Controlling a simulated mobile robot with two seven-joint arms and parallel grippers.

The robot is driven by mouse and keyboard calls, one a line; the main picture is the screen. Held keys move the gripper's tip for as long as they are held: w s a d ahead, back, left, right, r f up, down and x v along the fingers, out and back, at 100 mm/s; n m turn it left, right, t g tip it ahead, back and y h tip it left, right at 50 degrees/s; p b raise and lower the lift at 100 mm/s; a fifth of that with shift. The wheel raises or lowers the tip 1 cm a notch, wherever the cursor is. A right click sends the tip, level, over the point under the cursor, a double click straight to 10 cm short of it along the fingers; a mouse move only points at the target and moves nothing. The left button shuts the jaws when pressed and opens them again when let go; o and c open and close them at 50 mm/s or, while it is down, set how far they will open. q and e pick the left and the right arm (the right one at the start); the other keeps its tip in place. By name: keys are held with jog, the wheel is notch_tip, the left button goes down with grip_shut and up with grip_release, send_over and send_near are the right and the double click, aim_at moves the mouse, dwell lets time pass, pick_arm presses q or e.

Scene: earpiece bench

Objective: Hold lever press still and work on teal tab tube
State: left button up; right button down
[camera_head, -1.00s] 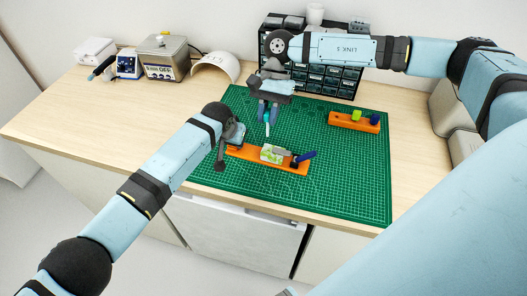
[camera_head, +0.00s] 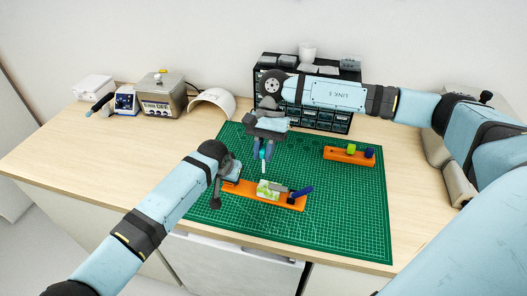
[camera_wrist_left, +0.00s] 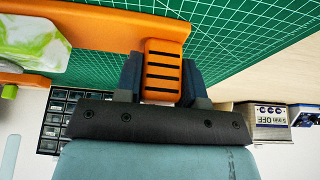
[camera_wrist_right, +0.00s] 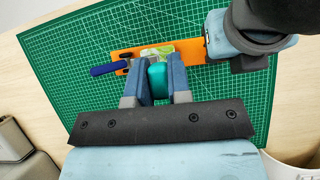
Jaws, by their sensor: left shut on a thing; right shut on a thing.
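The lever press (camera_head: 244,191) lies on the green mat, an orange base with a green-and-white block (camera_head: 267,190) in its middle and a blue lever (camera_head: 302,191) at its right end. My left gripper (camera_wrist_left: 162,76) is shut on the ribbed orange end of the base, with a finger on each side. My right gripper (camera_head: 266,154) is above the press, shut on the teal tab tube (camera_wrist_right: 157,80). The tube's pale tip (camera_head: 264,168) points down above the block, apparently clear of it. Most of the tube is hidden between the fingers.
A second orange holder (camera_head: 341,158) with green and blue pieces stands at the mat's back right. A dark drawer cabinet (camera_head: 340,122) stands behind. A white curved cover (camera_head: 213,103) and box devices (camera_head: 160,97) are at the back left. The mat's (camera_head: 340,215) front right is clear.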

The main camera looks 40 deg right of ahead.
aim_at(264, 171)
jog(key=shift+f, duration=0.1)
jog(key=shift+f, duration=2.85)
jog(key=shift+f, duration=1.15)
jog(key=c, duration=1)
grip_release()
jog(key=v, duration=1.2)
jog(key=shift+s+a+r, duration=0.1)
jog(key=shift+a+r, duration=0.05)
